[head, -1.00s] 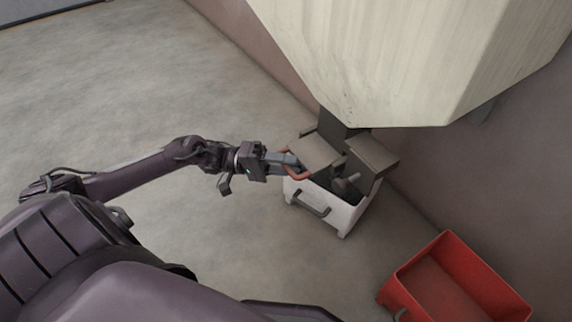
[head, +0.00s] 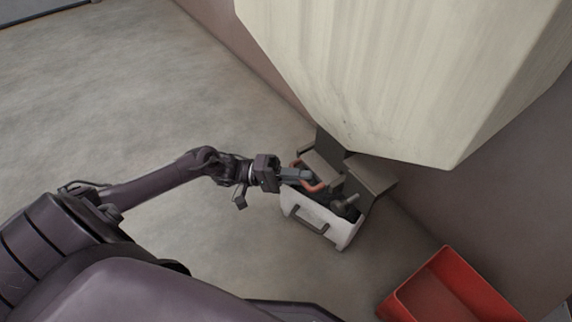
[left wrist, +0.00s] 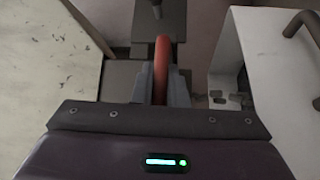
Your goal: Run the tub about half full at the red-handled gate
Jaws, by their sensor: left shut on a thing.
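My left gripper (head: 307,177) is shut on the red handle (head: 315,187) of the gate under the hopper. In the left wrist view the red handle (left wrist: 160,68) stands between the two fingers. The white tub (head: 312,222), with a dark grip on its front, is on the floor under the grey gate and spout parts (head: 368,176). Its white wall also shows at the right of the left wrist view (left wrist: 258,48). The tub's inside looks dark; the gate parts and gripper partly hide it, and I cannot tell the level. My right gripper is out of view.
The large cream hopper (head: 390,70) hangs above the tub, close to the wall. A red bin (head: 455,290) stands on the floor at the lower right. The concrete floor (head: 120,110) to the left is clear.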

